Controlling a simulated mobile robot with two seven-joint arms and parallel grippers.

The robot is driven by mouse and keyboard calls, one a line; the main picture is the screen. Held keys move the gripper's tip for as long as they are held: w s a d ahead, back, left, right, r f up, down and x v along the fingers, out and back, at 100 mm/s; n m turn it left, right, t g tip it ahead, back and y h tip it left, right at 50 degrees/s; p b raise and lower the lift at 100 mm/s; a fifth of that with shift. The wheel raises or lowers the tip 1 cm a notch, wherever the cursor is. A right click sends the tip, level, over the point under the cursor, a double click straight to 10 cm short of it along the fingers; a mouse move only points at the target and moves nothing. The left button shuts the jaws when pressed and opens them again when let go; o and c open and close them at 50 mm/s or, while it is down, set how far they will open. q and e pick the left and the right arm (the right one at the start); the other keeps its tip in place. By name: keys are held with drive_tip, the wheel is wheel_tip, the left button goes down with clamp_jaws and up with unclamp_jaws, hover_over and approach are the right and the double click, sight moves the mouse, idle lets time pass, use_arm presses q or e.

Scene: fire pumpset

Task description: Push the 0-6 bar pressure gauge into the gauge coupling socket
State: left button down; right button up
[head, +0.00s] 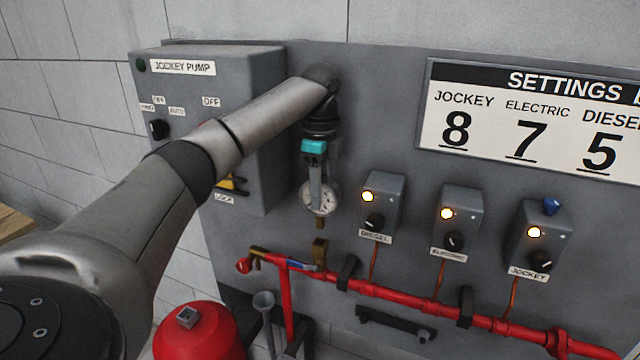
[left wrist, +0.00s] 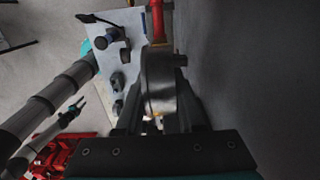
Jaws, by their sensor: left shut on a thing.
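The pressure gauge (head: 320,197) has a round white dial and a brass stem pointing down. My left gripper (head: 317,180) is shut on it and holds it upright in front of the grey panel. The brass gauge coupling socket (head: 320,250) stands on the red pipe below the gauge, with a visible gap under the stem. In the left wrist view the gauge (left wrist: 160,80) shows edge-on as a metal cylinder between the fingers. The dial's numbers are too small to read.
A red pipe (head: 400,298) runs along the panel (head: 400,100). Three switch boxes, including the diesel one (head: 383,200), stand right of the gauge. The jockey pump box (head: 225,120) is behind my left arm. A red tank (head: 200,332) stands below.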

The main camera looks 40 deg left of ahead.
use_arm(q)
wheel_tip(320, 180, down, 2)
drive_tip(key=shift+a, duration=0.1)
drive_tip(key=shift+f, duration=1.2)
drive_tip(key=shift+w+f, duration=0.1)
drive_tip(key=shift+f, duration=1.05)
use_arm(e)
drive_tip(key=shift+w+a, duration=0.4)
drive_tip(key=shift+w, duration=0.15)
drive_tip(key=shift+s+d, duration=0.1)
use_arm(q)
drive_tip(key=shift+c, duration=2.2)
unclamp_jaws()
wheel_tip(320, 180, up, 9)
drive_tip(key=shift+f+b, duration=0.1)
drive_tip(key=shift+b, duration=0.45)
wheel_tip(320, 180, up, 4)
drive_tip(key=p, duration=0.1)
hover_over(320, 227)
drive_tip(key=shift+w+a, duration=0.35)
drive_tip(key=shift+w, duration=0.05)
drive_tip(key=shift+r, duration=1.2)
